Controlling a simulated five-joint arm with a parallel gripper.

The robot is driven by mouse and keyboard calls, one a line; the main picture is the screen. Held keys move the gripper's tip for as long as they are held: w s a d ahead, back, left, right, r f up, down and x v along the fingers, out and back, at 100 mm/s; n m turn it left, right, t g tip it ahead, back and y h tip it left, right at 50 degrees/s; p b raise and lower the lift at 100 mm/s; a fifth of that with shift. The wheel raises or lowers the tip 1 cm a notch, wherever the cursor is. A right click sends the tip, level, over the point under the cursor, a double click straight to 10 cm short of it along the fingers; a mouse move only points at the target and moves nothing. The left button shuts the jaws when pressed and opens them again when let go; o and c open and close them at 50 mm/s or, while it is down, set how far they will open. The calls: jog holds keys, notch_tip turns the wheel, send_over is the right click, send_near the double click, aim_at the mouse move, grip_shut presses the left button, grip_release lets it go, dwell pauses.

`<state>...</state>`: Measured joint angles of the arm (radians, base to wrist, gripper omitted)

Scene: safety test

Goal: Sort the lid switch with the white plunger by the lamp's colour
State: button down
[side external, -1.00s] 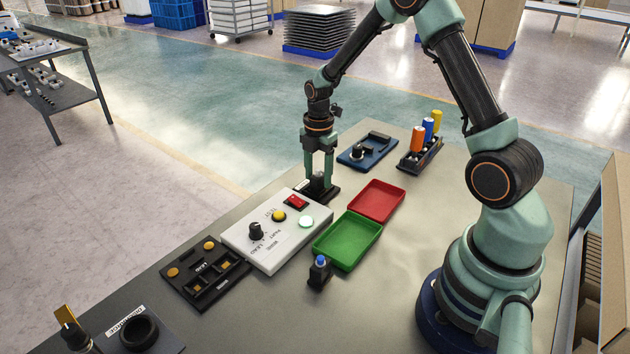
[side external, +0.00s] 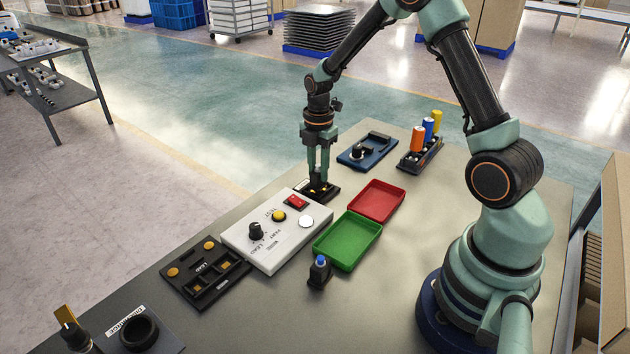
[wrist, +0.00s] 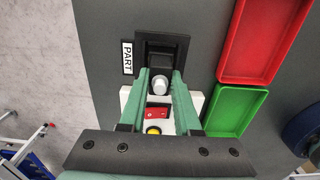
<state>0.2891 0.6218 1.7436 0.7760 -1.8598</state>
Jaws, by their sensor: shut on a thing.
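My gripper (side external: 319,180) is shut on the lid switch with the white plunger (wrist: 160,85), just over the black PART nest (side external: 330,194). In the wrist view the white plunger shows between the fingers; most of the switch body is hidden in the side view. Small yellow contacts show in the nest. The white test box (side external: 270,252) stands beside the nest, and its round lamp (side external: 306,222) looks plain white, unlit. The green tray (side external: 349,240) and the red tray (side external: 376,201) stand beside the box, both empty.
A switch with a blue plunger (side external: 320,272) stands in front of the green tray. A black LEAD fixture (side external: 203,273) lies left of the box. A blue fixture (side external: 367,150) and a rack of coloured bottles (side external: 420,155) stand behind.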

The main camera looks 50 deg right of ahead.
jog(key=shift+r, duration=2.6)
jog(key=s+a, duration=0.5)
jog(key=s, duration=0.3)
jog(key=s+a, duration=0.5)
jog(key=s, duration=0.2)
jog(key=shift+s+d+f, duration=0.1)
jog(key=shift+d+f, duration=0.05)
jog(key=shift+f, duration=1.15)
jog(key=shift+s+d+f, duration=0.1)
jog(key=shift+f, duration=1.15)
jog(key=shift+f, duration=0.95)
jog(key=c, duration=0.5)
grip_release()
jog(key=shift+c, duration=0.2)
